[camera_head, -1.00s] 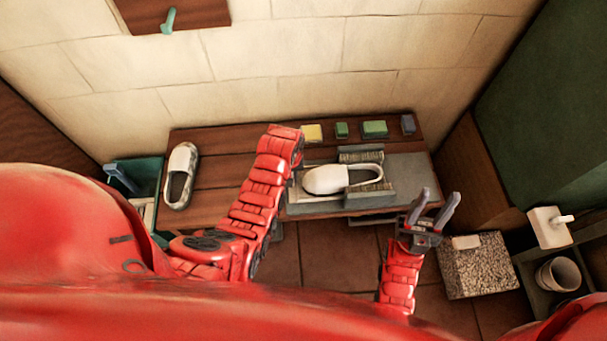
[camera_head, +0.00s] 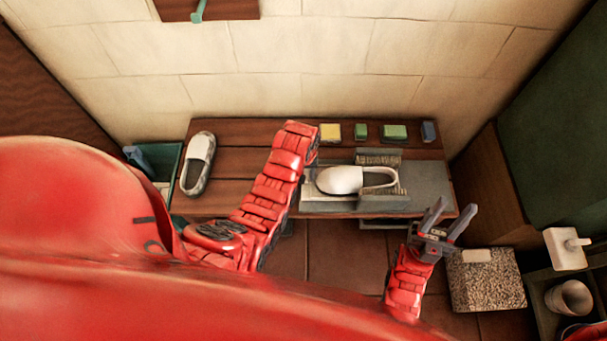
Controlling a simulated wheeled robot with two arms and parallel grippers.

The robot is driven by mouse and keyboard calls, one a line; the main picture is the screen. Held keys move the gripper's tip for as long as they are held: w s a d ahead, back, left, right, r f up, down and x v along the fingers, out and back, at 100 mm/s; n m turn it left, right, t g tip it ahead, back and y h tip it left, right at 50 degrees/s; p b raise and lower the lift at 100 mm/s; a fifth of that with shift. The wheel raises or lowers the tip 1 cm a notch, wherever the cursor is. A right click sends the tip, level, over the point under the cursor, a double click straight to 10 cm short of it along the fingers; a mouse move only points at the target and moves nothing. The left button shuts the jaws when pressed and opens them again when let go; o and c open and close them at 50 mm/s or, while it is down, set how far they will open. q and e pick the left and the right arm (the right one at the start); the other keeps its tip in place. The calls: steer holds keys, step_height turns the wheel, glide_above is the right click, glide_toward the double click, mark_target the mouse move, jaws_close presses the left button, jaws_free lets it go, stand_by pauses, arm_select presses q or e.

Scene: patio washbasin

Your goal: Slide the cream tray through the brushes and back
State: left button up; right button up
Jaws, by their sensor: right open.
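The cream tray (camera_head: 309,200) lies on the bench, its left end showing. A white shoe (camera_head: 339,181) sits on it, toe to the left. The shoe's right part is between the far brush (camera_head: 379,158) and the near brush (camera_head: 383,203). My left arm reaches over the bench, its end just left of the shoe at the tray's left end. Its fingers are hidden behind the arm, so I cannot tell their state or any contact. My right gripper (camera_head: 449,224) is open and empty, in front of the bench's right front corner, fingers pointing up in the picture.
A second, grey-and-white shoe (camera_head: 197,164) stands at the bench's left end. Several sponges and blocks, such as a yellow one (camera_head: 330,132), line the back edge. A speckled block (camera_head: 486,280) and a cup (camera_head: 569,298) are at the lower right. A green bin (camera_head: 163,166) is left.

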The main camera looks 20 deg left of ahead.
arm_select(q)
step_height(320, 180, up, 10)
steer(key=shift+p, duration=0.6)
step_height(320, 180, up, 7)
steer(key=p, duration=0.7)
steer(key=shift+r+p, duration=0.2)
steer(key=shift+p, duration=0.2)
